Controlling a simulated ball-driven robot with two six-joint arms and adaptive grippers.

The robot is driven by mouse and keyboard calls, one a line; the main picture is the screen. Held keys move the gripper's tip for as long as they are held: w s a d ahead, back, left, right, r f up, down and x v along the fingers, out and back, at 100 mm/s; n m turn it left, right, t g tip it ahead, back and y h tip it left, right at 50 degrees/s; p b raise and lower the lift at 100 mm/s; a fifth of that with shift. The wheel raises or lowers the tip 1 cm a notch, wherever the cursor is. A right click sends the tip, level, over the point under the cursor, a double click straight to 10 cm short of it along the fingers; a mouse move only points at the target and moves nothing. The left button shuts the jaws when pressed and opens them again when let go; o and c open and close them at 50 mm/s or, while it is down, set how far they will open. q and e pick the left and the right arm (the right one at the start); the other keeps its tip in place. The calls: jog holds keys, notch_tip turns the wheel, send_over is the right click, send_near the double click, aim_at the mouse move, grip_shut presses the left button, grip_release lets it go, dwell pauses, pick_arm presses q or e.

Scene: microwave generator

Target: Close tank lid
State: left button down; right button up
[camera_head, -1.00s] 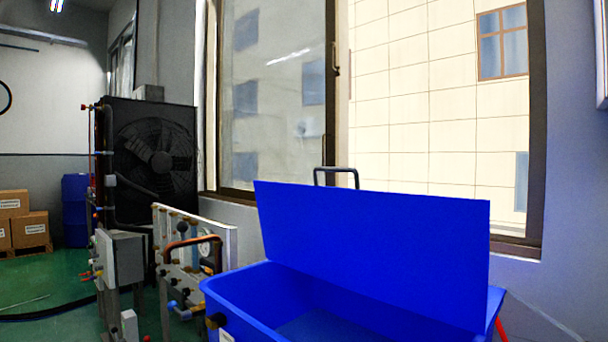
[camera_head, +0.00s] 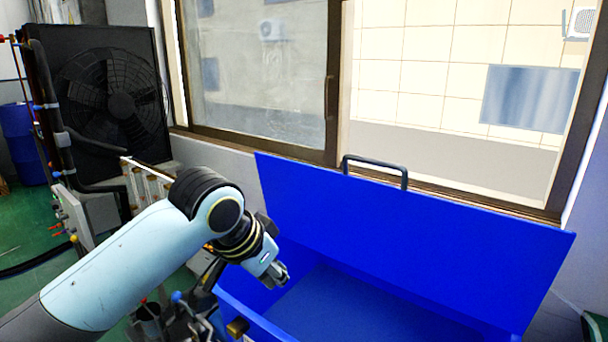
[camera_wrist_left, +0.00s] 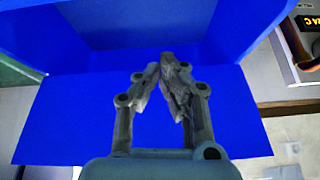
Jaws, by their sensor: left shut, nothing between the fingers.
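The blue tank (camera_head: 238,302) stands in front of the window in the head view. Its flat blue lid (camera_head: 420,240) is raised and leans back, and a black handle (camera_head: 376,168) stands at its top edge. My left gripper (camera_head: 281,276) is shut and empty, in front of the lid at the left side of the tank's opening. In the left wrist view the shut fingers (camera_wrist_left: 168,62) have the blue lid (camera_wrist_left: 65,125) and the tank (camera_wrist_left: 140,32) behind them. I cannot tell whether they touch either. My right gripper does not show.
A large black fan unit (camera_head: 110,100) and pipework stand at the left. A blue barrel (camera_head: 22,140) is farther back. The window (camera_head: 335,150) and its sill are close behind the lid. There is free air above the tank's opening.

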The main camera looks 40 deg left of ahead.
pick_arm(q)
jog(key=w+a+r+t, duration=0.1)
jog(key=w+a+r, duration=0.2)
jog(key=w+r, duration=0.35)
jog(key=w+a+r+n+t, duration=0.1)
jog(key=w+a+r, duration=0.3)
jog(key=w+r, duration=0.3)
jog(key=w+a+r+t, duration=0.25)
jog(key=w+r, duration=0.25)
jog(key=r, duration=0.3)
jog(key=p, duration=0.3)
send_over(304, 177)
jog(key=w, duration=0.1)
jog(key=shift+g+h, duration=0.3)
jog(key=shift+g, duration=0.15)
jog(key=f, duration=0.7)
jog(key=shift+w+a+f, duration=0.1)
jog(key=shift+w+a, duration=0.1)
jog(key=shift+a, duration=0.2)
jog(key=shift+s+f, duration=0.1)
jog(key=shift+s, duration=0.2)
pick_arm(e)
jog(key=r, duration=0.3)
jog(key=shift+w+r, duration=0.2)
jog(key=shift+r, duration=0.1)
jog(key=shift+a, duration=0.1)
